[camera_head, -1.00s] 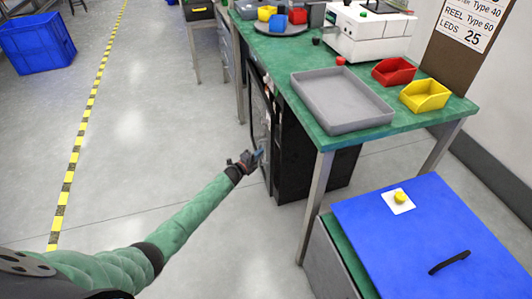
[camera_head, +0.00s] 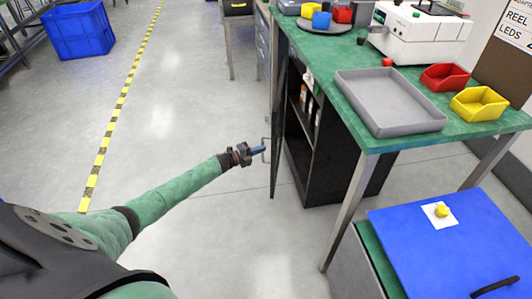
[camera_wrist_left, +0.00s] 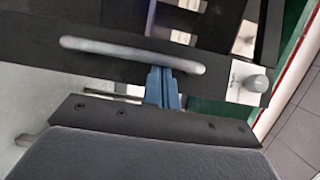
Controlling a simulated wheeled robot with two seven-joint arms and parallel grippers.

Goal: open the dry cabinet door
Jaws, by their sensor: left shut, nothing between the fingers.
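The dry cabinet (camera_head: 335,165) is a black box under the green workbench. Its dark door (camera_head: 276,140) stands swung out to the left, edge-on to the head camera, and inside shelves with small items show. My left gripper (camera_head: 262,150) is at the door's handle (camera_head: 266,146). In the left wrist view the closed blue fingers (camera_wrist_left: 163,85) reach to the pale bar handle (camera_wrist_left: 132,52), with their tips at its underside. Nothing is between the fingers. Whether the tips are hooked behind the bar I cannot tell. My right gripper is not in view.
The green workbench (camera_head: 372,141) above carries a grey tray (camera_head: 390,105), a red bin (camera_head: 445,77) and a yellow bin (camera_head: 479,104). A blue-topped cabinet (camera_head: 450,245) stands at the front right. The floor left of the door is clear up to the yellow-black line (camera_head: 122,97).

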